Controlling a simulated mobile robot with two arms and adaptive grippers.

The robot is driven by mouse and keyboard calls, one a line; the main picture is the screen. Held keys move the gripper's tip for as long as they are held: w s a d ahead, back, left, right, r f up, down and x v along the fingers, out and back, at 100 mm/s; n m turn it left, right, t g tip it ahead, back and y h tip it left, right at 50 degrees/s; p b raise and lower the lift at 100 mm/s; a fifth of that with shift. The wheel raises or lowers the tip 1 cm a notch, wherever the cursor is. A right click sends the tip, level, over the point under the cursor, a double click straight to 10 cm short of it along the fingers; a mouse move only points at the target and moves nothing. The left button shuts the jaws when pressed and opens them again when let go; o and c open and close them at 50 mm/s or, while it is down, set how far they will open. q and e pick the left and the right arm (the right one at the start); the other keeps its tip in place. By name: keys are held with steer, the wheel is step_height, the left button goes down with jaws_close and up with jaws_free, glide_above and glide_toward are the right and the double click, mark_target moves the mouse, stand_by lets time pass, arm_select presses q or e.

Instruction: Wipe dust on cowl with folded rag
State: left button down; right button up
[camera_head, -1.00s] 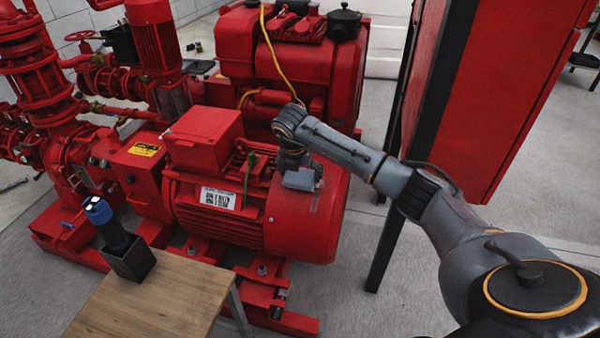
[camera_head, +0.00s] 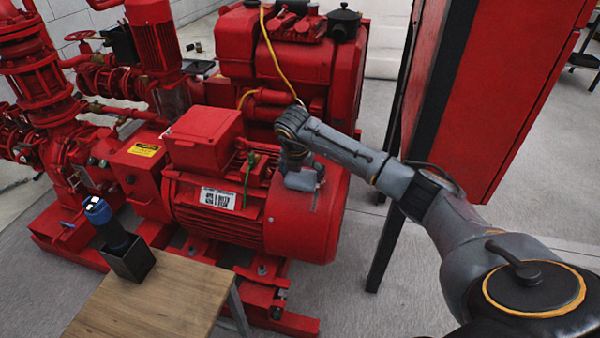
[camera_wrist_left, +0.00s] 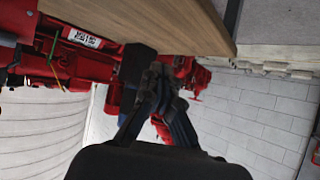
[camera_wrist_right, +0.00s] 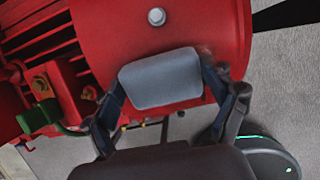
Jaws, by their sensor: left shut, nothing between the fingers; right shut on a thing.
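The red cowl (camera_head: 322,222) is the rounded right end of the motor and also fills the top of the right wrist view (camera_wrist_right: 165,30). My right gripper (camera_head: 297,172) is shut on the grey folded rag (camera_head: 305,179). The rag (camera_wrist_right: 160,78) lies between its two fingers, against or just over the cowl's upper surface; I cannot tell contact for sure. A faint dull patch, perhaps dust, shows on the cowl (camera_head: 316,201) just below the rag. My left gripper (camera_wrist_left: 158,75) is shut and empty in the left wrist view, near a wooden table; it is out of the head view.
The wooden table (camera_head: 165,295) stands front left, bearing a black holder (camera_head: 130,262) with a blue-capped torch-like item (camera_head: 105,222). A tall red cabinet (camera_head: 490,110) stands right of the motor. Red pumps and pipes fill the left. Open floor lies at front right.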

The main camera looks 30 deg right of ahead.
mark_target(314, 176)
steer(key=shift+s+d+p, duration=0.3)
steer(key=shift+s+d, duration=0.3)
steer(key=shift+s, duration=0.1)
steer(key=shift+s+d, duration=0.5)
steer(key=shift+s, duration=0.15)
steer(key=shift+s+d+p, duration=0.8)
steer(key=shift+s+d, duration=0.4)
steer(key=shift+s, duration=0.2)
arm_select(q)
steer(key=s+a+f+g+y, duration=0.1)
steer(key=s+a+f+g, duration=0.2)
steer(key=s, duration=0.6)
step_height(314, 176, down, 3)
steer(key=g, duration=0.3)
steer(key=shift+s+a+y, duration=0.2)
steer(key=shift+s+y, duration=0.1)
steer(key=shift+s, duration=0.05)
steer(key=shift+w+r, duration=0.1)
steer(key=shift+r, duration=0.05)
arm_select(e)
steer(key=shift+w, duration=0.1)
